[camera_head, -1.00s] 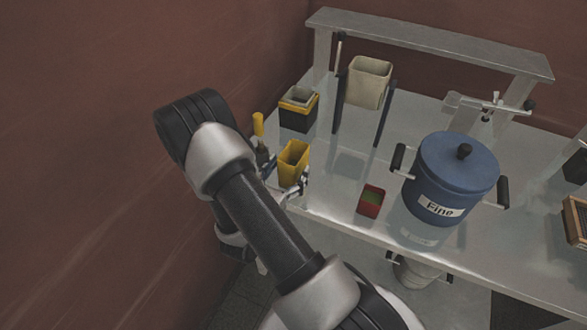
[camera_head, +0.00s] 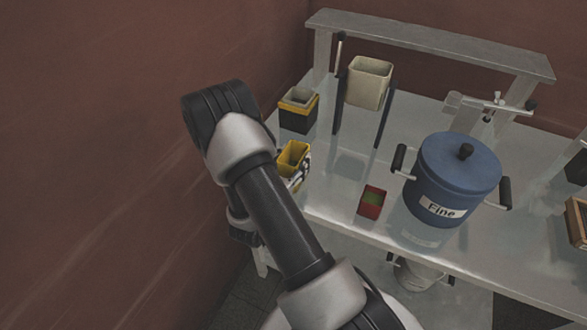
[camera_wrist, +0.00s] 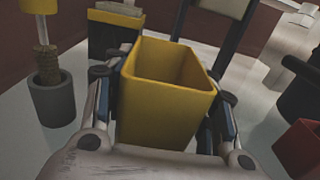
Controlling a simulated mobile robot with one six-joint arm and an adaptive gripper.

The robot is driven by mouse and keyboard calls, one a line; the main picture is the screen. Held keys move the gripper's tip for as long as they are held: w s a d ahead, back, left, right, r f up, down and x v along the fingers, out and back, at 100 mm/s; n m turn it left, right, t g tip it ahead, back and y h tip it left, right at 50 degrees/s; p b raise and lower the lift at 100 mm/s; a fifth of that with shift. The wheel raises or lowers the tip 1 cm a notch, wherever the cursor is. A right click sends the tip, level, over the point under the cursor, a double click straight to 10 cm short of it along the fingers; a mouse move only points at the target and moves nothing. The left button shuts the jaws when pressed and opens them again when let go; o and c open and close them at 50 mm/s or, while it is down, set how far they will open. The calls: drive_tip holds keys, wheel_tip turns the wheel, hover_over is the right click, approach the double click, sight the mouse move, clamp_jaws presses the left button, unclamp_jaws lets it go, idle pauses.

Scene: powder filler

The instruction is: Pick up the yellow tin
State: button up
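The yellow tin (camera_head: 292,157) is an open-topped square container near the left front of the metal table. In the wrist view the tin (camera_wrist: 165,110) stands upright between the two fingers of my gripper (camera_wrist: 163,96), one on each side and very close to its walls. I cannot tell whether both fingers press on it. The base of the tin is hidden by my gripper. In the head view my arm hides most of the gripper, with only part showing beside the tin.
A black and yellow container (camera_head: 298,110) stands behind the tin. A yellow-handled tool in a grey cup (camera_wrist: 52,100) is close on the left. A red container (camera_head: 371,203) and blue "Fine" pot (camera_head: 455,178) stand to the right. A beige bin (camera_head: 369,80) is behind.

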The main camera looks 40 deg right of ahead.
drive_tip(key=c, duration=0.5)
drive_tip(key=shift+c, duration=0.5)
drive_tip(key=shift+r, duration=0.1)
